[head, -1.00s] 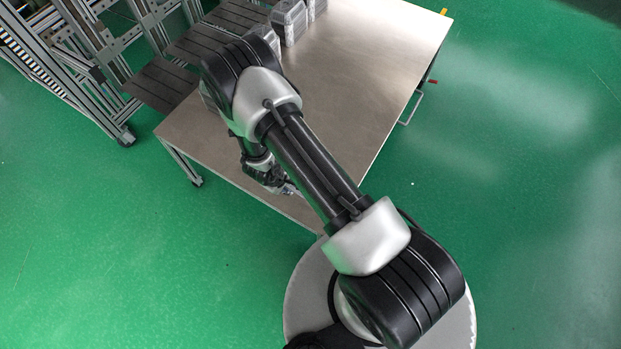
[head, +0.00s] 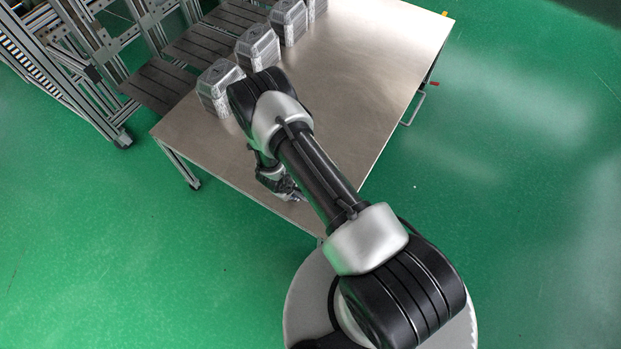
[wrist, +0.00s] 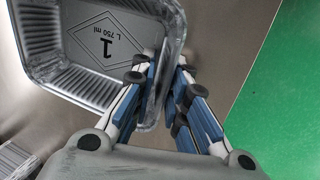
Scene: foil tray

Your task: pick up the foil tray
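The foil tray (wrist: 75,72) is a silver, ribbed, open tray with a "1" and "L 750 ml" stamped on its floor. In the wrist view it fills the upper left. My gripper (wrist: 166,78) straddles the tray's near-right wall, with one blue-padded finger inside and the other outside. The fingertips are drawn close together and look shut on the wall. In the head view, my gripper (head: 287,190) is over the near corner of the table, and my arm hides most of the tray. I cannot tell whether the tray is clear of the table.
The metal table (head: 365,70) is largely bare in its middle and right. Several stacks of foil trays (head: 258,47) stand along its left and far edge, beside dark slatted shelves (head: 160,85). Green floor lies past the table edge.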

